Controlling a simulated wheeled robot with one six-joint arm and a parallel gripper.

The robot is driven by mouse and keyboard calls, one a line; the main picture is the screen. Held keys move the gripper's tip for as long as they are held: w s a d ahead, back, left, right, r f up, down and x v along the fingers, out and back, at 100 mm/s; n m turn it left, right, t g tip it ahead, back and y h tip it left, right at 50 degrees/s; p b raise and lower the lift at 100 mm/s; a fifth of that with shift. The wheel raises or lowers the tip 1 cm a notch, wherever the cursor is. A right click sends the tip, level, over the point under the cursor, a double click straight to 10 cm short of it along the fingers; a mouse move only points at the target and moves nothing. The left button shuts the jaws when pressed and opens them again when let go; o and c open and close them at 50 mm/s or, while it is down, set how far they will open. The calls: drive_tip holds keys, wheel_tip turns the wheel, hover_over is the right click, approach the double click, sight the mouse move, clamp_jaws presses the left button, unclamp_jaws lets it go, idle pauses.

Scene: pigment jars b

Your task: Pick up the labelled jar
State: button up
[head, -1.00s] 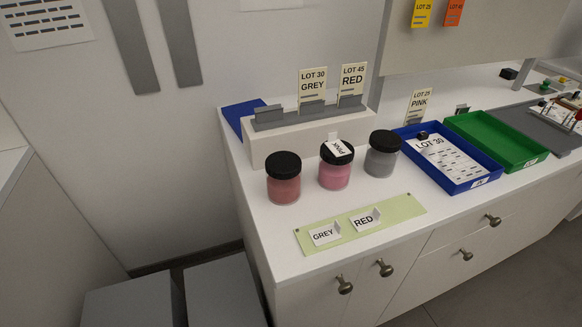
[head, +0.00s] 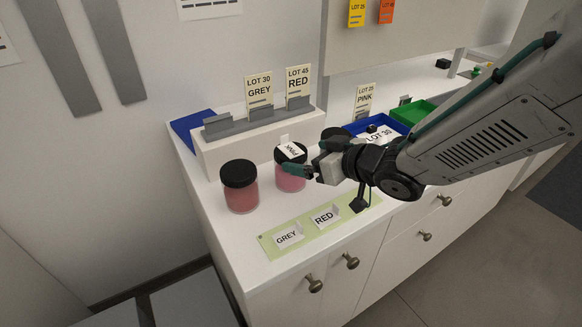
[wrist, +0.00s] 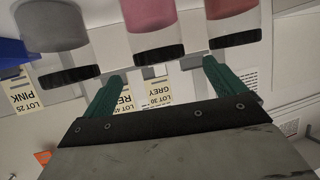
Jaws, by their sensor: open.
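The labelled jar (head: 290,183) holds pink pigment and has a black lid with a white PINK tag (head: 291,150) on it. It stands upright on the white counter, in the middle of a row of three jars. My gripper (head: 303,172) is open, close beside it on its right, and partly overlaps it in the head view. In the wrist view the picture is upside down; the pink jar (wrist: 152,35) shows beyond and roughly between the two green fingers (wrist: 162,78). I see no clear contact.
A red jar (head: 240,188) stands to the left. A grey jar (wrist: 58,45) stands on the other side, mostly hidden by my arm in the head view. A green strip (head: 273,246) with GREY and RED cards lies in front. A white block (head: 222,150) with card holders stands behind.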

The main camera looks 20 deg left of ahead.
sight(293, 151)
drive_tip(key=x, duration=0.6)
drive_tip(key=shift+w+a, duration=0.25)
drive_tip(key=shift+a, duration=0.1)
drive_tip(key=shift+r, duration=0.1)
drive_tip(key=c, duration=1.5)
